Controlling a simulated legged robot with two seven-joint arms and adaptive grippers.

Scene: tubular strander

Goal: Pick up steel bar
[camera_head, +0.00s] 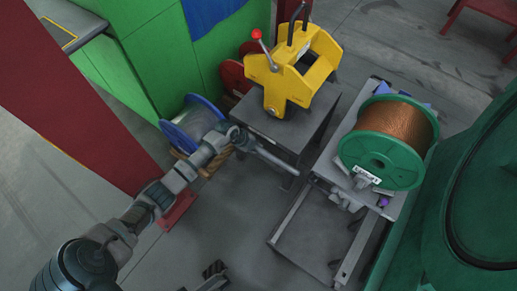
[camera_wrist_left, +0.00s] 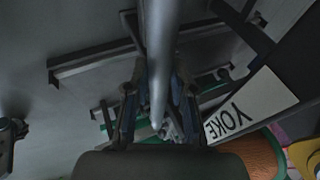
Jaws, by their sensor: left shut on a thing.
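The steel bar (camera_head: 275,159) is a grey rod that extends to the right and down from my left gripper (camera_head: 238,138), in front of the dark stand. My left gripper is shut on the bar. In the left wrist view, the bar (camera_wrist_left: 160,50) runs between the two fingers of the left gripper (camera_wrist_left: 160,105), with its tip pointing downward in the picture. What seems to be my right gripper (camera_head: 213,272) shows only partly at the bottom edge of the head view, so its jaw state is unclear.
A yellow yoke (camera_head: 290,75) with a red-knobbed lever sits on a dark stand (camera_head: 305,125). A green spool of copper wire (camera_head: 385,145) rests on a wheeled cart (camera_head: 330,225) at the right. A blue spool (camera_head: 192,122) stands behind my left forearm.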

